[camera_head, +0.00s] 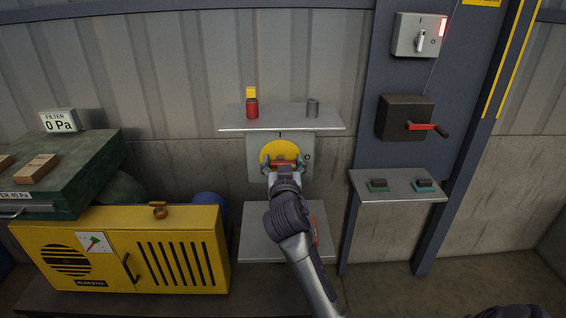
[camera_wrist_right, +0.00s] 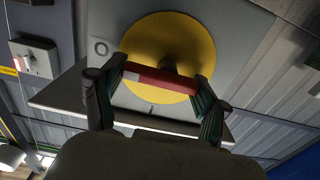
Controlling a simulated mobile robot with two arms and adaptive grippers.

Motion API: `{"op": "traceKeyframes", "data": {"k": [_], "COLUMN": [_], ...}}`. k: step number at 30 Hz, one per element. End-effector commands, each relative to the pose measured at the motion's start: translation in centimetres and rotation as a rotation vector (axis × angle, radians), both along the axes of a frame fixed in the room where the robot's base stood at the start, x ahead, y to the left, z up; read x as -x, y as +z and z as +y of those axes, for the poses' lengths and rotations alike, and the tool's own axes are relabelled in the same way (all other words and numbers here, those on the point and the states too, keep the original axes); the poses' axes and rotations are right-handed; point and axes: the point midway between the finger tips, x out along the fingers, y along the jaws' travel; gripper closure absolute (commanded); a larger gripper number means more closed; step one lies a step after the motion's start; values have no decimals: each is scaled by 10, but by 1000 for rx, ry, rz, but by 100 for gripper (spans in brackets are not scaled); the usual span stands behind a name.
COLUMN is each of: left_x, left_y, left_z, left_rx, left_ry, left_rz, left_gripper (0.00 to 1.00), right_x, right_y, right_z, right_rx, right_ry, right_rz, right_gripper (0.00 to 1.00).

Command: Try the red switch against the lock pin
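The red switch (camera_head: 283,165) is a red bar handle on a round yellow disc (camera_head: 279,150) fixed to a grey wall box. The bar lies roughly level, with an I mark above the disc and an O mark to its right. My right gripper (camera_head: 284,168) is at the bar. In the right wrist view its fingers (camera_wrist_right: 161,78) close on the two ends of the red bar (camera_wrist_right: 160,80), in front of the yellow disc (camera_wrist_right: 180,42). I cannot make out a lock pin in the switch. My left gripper is not in view.
A lower shelf (camera_head: 258,244) is below. A crank box (camera_head: 398,118) and small side shelf (camera_head: 415,194) stand right; a yellow cabinet (camera_head: 205,262) stands left.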

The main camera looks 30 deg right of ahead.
Motion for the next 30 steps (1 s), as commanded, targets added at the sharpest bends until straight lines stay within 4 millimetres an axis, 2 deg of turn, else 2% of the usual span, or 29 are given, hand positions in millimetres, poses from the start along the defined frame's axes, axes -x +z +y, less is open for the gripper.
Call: {"op": "traceKeyframes", "data": {"k": [1,3,10,18,19,21,23,30], "left_x": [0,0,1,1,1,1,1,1], "left_y": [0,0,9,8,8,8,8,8], "left_z": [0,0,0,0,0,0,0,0], "left_rx": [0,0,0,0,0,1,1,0], "left_ry": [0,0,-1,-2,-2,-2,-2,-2], "left_rz": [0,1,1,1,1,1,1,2], "left_gripper": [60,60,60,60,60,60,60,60], "right_x": [0,0,-1,-1,-1,-1,-1,0], "right_y": [0,0,2,1,1,1,1,1], "right_z": [0,0,1,1,1,1,1,1], "right_rx": [0,-1,110,120,120,120,119,119], "right_ry": [0,0,0,0,0,0,0,0], "right_rz": [0,1,70,74,74,74,73,73], "right_gripper": [53,60,60,60,21,9,0,0]}}
